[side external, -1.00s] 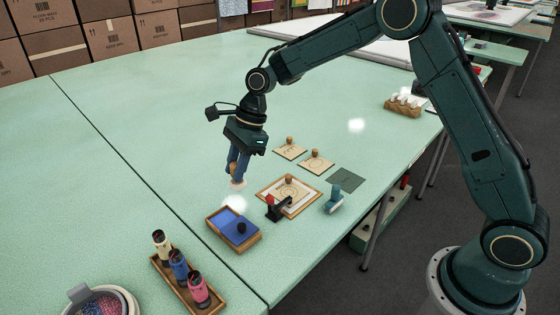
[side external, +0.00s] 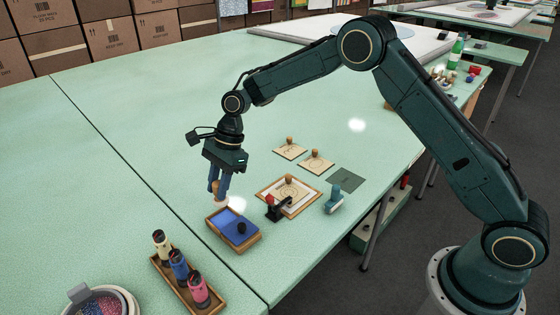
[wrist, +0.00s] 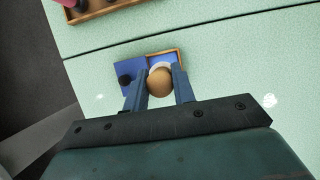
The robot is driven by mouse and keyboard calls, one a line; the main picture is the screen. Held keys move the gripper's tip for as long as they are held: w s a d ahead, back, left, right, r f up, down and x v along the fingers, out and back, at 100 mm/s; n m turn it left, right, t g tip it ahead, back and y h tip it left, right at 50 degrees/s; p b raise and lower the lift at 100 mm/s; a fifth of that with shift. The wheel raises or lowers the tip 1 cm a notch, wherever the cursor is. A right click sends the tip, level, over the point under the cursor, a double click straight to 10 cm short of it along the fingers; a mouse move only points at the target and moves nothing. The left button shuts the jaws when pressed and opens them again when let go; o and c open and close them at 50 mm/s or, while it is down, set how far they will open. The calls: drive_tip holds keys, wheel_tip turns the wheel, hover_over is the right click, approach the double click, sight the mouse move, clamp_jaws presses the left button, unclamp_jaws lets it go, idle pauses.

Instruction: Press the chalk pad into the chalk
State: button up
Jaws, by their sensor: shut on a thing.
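The chalk pad (side external: 223,203), pale with a round wooden knob, is in my gripper (side external: 218,188). The fingers are shut on the knob, which also shows in the wrist view (wrist: 160,82). The chalk box (side external: 247,246) is a shallow wooden tray with blue inside. A blue lid with a black knob (side external: 241,228) covers one part of it; the other part is open. The pad is above or at the open part's far edge; I cannot tell if it touches the chalk (wrist: 163,58). The pad's underside is hidden.
A wooden frame with a round-patterned sheet (side external: 287,194) and a red-and-black clamp stands right of the box. Knobbed wooden plates (side external: 315,162) lie behind it. A blue tool (side external: 334,198) stands to the right. A rack of bottles (side external: 179,270) is at front left. The table's left side is clear.

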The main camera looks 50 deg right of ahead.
sight(221, 204)
drive_tip(key=shift+f, duration=2.6)
drive_tip(key=shift+f, duration=0.55)
idle(0.3)
drive_tip(key=shift+r, duration=3.55)
